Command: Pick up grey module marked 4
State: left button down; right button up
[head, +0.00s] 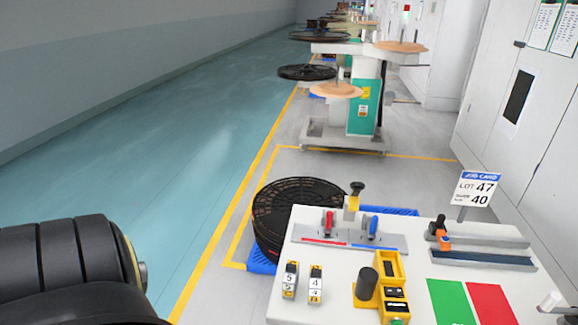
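The grey module marked 4 (315,285) stands upright near the front left corner of the white worktable (335,268). It has a dark and yellow top, and a 4 shows on its pale face. A similar module marked 5 (289,281) stands just to its left, with a narrow gap between them. Neither of my grippers is in view. A thick dark arm link of mine fills the lower left corner, away from the module.
A yellow device with a black knob (391,270) stands right of the modules. Behind them is a grey fixture with red and blue handles (349,236). Green (452,300) and red (490,303) pads lie to the right. A black reel (290,205) stands behind the table.

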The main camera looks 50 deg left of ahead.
aim_at(315, 277)
jog(key=u, duration=1.35)
